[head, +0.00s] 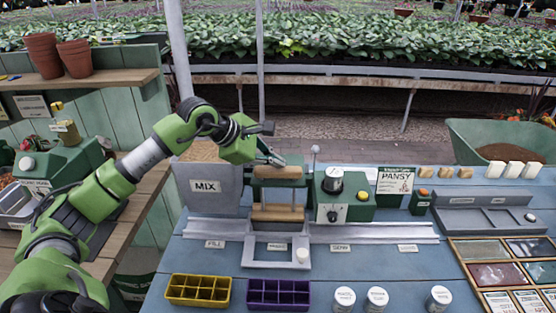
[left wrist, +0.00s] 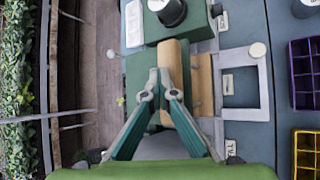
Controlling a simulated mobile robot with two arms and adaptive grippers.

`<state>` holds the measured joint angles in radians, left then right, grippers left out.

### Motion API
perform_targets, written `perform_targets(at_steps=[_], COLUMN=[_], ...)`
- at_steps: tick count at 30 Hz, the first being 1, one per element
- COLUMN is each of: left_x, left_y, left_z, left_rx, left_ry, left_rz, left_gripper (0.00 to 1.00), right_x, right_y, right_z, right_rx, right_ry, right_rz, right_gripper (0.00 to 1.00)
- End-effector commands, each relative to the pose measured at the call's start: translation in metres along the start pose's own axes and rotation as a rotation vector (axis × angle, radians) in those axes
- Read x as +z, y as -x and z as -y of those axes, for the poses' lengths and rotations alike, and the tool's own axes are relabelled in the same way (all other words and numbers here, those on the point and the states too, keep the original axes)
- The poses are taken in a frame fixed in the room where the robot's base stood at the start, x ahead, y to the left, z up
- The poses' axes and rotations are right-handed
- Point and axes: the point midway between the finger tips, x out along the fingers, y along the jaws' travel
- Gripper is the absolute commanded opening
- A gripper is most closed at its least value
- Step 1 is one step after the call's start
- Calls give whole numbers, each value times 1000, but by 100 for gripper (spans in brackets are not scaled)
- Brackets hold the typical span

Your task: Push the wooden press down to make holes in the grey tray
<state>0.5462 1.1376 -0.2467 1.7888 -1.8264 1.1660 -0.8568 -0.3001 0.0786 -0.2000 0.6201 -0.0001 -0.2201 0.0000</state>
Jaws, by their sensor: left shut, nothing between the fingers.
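The wooden press has an upper wooden bar (head: 278,172) on a green stand and a lower wooden bar (head: 278,213) below it. Both wooden parts also show in the left wrist view (left wrist: 204,85). My left gripper (head: 276,159) is shut and empty, its fingertips at the top of the upper bar; I cannot tell whether they touch it. A grey frame (head: 252,256) lies in front of the press. I cannot make out a grey tray under the press. My right gripper is not in view.
A green box with a dial (head: 345,198) stands close right of the press. A grey rail (head: 375,234) runs along the blue table. A yellow tray (head: 198,290) and purple tray (head: 279,293) lie at the front. The MIX bin (head: 207,187) is left.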

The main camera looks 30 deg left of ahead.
Motion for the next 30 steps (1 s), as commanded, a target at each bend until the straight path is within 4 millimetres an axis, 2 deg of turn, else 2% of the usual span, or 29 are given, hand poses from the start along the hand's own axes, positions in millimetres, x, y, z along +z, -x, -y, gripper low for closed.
perform_targets(at_steps=[11,30], left_x=[0,20], left_y=[0,27], left_z=[1,-20], left_rx=[-6,-3], left_ry=[1,1], left_rz=[-4,-2], left_gripper=[0,0], right_x=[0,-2], right_y=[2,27], right_z=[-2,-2], right_rx=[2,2], right_ry=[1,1], right_rz=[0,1], right_gripper=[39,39])
